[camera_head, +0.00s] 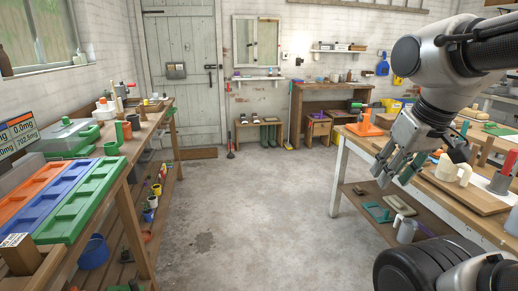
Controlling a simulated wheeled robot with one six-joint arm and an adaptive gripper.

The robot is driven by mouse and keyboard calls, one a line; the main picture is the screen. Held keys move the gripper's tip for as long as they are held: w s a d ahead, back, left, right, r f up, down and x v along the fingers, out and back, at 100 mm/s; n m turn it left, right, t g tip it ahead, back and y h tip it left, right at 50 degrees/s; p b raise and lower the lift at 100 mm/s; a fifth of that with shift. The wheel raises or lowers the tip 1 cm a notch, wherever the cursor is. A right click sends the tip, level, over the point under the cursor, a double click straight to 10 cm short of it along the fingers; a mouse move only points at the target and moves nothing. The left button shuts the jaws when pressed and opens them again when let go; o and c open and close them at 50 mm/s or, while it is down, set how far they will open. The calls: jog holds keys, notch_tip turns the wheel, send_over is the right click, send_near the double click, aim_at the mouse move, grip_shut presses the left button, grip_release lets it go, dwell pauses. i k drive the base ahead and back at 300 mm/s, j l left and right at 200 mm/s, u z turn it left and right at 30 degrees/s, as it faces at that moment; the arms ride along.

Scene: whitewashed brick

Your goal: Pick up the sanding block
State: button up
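I cannot pick out a sanding block for certain in the head view; things here are small, and my arm covers part of the right-hand workbench (344,143). My gripper (395,178) hangs at the right, pointing down, in front of the left edge of that bench. Its fingers look spread apart, with nothing visible between them.
The left bench carries coloured trays (68,192). The concrete floor (255,200) between is clear.

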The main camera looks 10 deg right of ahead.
aim_at(436, 155)
jog(key=i, duration=1.4)
jog(key=i+z, duration=0.45)
jog(key=i+j+z, duration=0.15)
jog(key=i+z, duration=0.5)
jog(key=z, duration=0.2)
jog(key=i+j+z, duration=0.1)
jog(key=i+z, duration=0.2)
jog(key=z, duration=0.2)
jog(key=i+j+z, duration=0.2)
jog(key=z, duration=0.25)
jog(key=i+j+z, duration=0.25)
jog(key=z, duration=0.2)
jog(key=i+j+z, duration=0.3)
jog(key=k, duration=0.1)
